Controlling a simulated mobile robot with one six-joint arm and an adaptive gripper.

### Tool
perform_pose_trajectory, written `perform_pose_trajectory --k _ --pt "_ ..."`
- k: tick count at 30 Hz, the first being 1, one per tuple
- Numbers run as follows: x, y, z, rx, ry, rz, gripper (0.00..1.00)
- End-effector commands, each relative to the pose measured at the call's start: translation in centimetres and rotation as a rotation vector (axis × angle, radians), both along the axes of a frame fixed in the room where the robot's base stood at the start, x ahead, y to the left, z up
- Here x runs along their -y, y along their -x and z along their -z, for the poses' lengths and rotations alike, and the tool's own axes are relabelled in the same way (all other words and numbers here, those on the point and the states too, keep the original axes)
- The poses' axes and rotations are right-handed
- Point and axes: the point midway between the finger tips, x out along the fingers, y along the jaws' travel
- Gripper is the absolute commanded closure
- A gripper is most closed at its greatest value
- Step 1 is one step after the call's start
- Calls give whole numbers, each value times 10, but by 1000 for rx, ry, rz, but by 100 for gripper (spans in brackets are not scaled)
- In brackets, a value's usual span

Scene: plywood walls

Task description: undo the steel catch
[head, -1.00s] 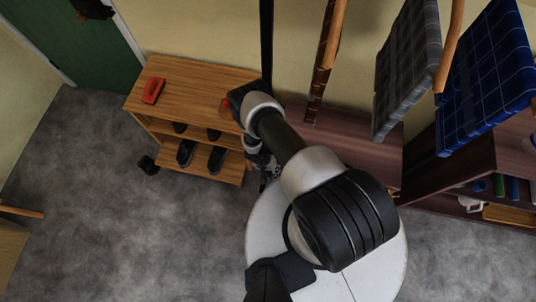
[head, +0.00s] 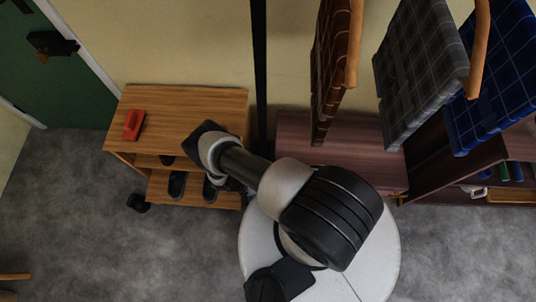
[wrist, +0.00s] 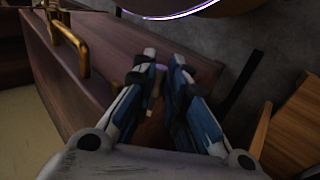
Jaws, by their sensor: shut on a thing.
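No steel catch can be made out in either view. On the green door (head: 22,72), at the upper left of the head view, is a dark fitting (head: 52,43) with a brass-coloured part; I cannot tell whether it is the catch. In the wrist view my gripper (wrist: 164,60) has its two blue and grey fingers close together. Between them is a small brownish thing (wrist: 157,85), mostly hidden and too dark to name. In the head view my arm covers the gripper.
A wooden shoe rack (head: 185,100) bears a red object (head: 134,124). Checked cloths (head: 425,70) hang at the right, above a purple-brown bench (head: 345,150). A dark shoe (head: 138,203) lies on the grey carpet.

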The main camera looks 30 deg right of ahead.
Motion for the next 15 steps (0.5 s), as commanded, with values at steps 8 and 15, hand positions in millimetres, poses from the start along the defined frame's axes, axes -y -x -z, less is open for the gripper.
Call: perform_pose_trajectory --k 8,15 --pt "2 0 0 -3 3 -5 100" --pt "2 0 0 -2 2 -4 73"
